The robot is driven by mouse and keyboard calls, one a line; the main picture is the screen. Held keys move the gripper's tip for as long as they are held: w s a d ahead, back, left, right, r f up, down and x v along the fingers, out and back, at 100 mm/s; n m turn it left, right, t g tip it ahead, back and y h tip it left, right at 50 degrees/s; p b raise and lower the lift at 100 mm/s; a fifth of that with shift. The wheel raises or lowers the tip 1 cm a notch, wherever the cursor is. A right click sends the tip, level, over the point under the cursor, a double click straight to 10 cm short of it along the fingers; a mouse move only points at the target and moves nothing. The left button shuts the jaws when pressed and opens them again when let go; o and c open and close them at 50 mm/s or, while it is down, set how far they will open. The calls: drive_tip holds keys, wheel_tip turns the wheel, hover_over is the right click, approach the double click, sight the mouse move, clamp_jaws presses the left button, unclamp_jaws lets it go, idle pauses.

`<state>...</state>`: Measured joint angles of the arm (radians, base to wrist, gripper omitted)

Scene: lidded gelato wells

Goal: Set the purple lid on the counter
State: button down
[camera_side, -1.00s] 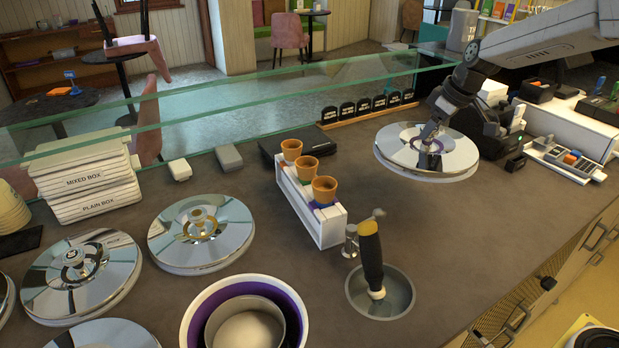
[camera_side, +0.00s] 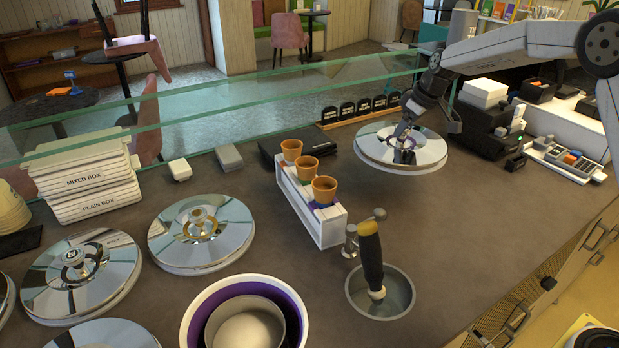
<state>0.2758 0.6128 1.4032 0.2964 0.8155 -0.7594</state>
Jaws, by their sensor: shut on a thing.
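My gripper (camera_side: 405,136) is shut on the knob of a round, shiny metal lid with a purple ring around its knob, the purple lid (camera_side: 428,153). The lid is roughly level at the back right, over the counter (camera_side: 420,225). I cannot tell for sure whether its underside touches the counter or hangs slightly above it. An open well with a purple inner wall (camera_side: 197,318) is at the bottom, left of centre.
Three cones in a white holder (camera_side: 330,230) stand left of the lid. A scoop (camera_side: 371,258) stands in a round sink in front. The card machine (camera_side: 487,130) is close on the right. Other lidded wells (camera_side: 201,232) are at left. Black label signs (camera_side: 365,108) stand behind.

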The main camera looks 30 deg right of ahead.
sight(392, 137)
drive_tip(key=shift+w+d+f, duration=0.2)
drive_tip(key=shift+w+f, duration=0.9)
drive_tip(key=shift+f, duration=0.2)
drive_tip(key=shift+w+d+f, duration=0.2)
drive_tip(key=shift+w+f, duration=0.9)
drive_tip(key=shift+f, duration=0.2)
drive_tip(key=shift+w+f, duration=0.25)
drive_tip(key=shift+f, duration=1.55)
drive_tip(key=shift+f, duration=0.1)
drive_tip(key=shift+c, duration=0.5)
unclamp_jaws()
drive_tip(key=shift+f, duration=0.1)
